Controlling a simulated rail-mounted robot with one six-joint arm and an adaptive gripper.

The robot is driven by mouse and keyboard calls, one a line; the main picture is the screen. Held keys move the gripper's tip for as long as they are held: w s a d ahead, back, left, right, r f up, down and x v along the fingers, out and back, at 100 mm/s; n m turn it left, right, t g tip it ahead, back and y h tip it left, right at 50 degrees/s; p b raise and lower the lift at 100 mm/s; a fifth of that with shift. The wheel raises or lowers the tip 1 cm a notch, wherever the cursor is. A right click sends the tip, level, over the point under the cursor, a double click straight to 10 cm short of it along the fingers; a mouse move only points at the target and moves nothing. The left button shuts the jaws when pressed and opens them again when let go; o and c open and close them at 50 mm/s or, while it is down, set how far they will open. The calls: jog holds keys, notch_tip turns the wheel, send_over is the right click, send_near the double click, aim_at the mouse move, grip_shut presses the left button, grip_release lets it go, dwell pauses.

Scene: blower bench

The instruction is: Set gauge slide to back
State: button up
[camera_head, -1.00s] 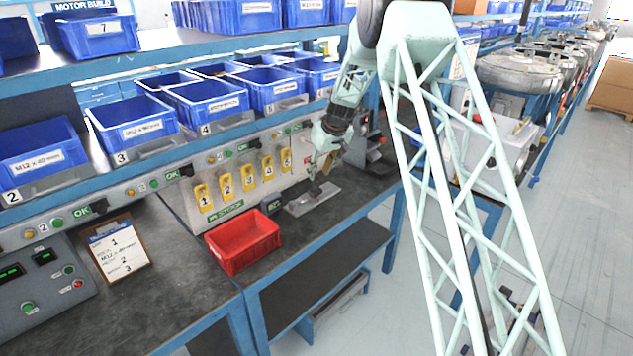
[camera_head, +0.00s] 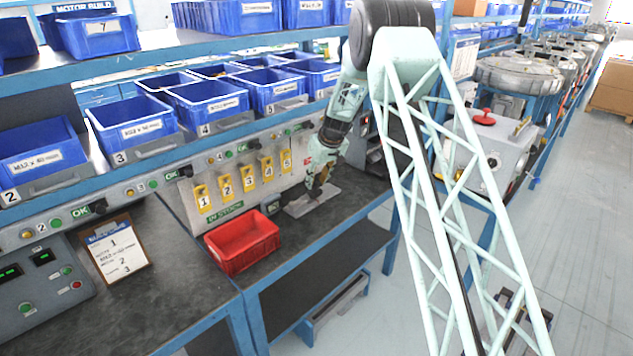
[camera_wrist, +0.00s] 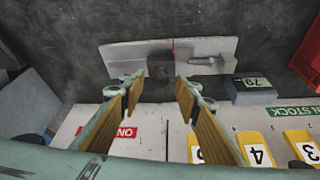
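The gauge is a pale metal plate (camera_wrist: 112,54) lying on the dark bench, also seen in the camera_head view (camera_head: 325,197). A dark block (camera_wrist: 160,66), apparently its slide, sits across the plate's middle in the wrist view. A thin red mark is on the plate just right of it. A silver bolt-like piece (camera_wrist: 204,61) lies on the plate's right half. My gripper (camera_wrist: 157,84) is open, with the dark block visible between its fingers; I cannot tell whether they touch it. In the camera_head view, my gripper (camera_head: 314,188) is low over the plate.
Several numbered yellow tags (camera_head: 248,180) hang on the panel behind. Blue bins (camera_head: 207,101) fill the shelf above.

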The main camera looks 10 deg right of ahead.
grip_shut()
jog(key=shift+w+d, duration=0.45)
jog(key=shift+d, duration=0.15)
jog(key=shift+r, duration=0.1)
jog(key=shift+c, duration=1.4)
grip_release()
jog(key=o, duration=0.4)
jog(key=shift+d, duration=0.25)
jog(key=shift+a, duration=0.1)
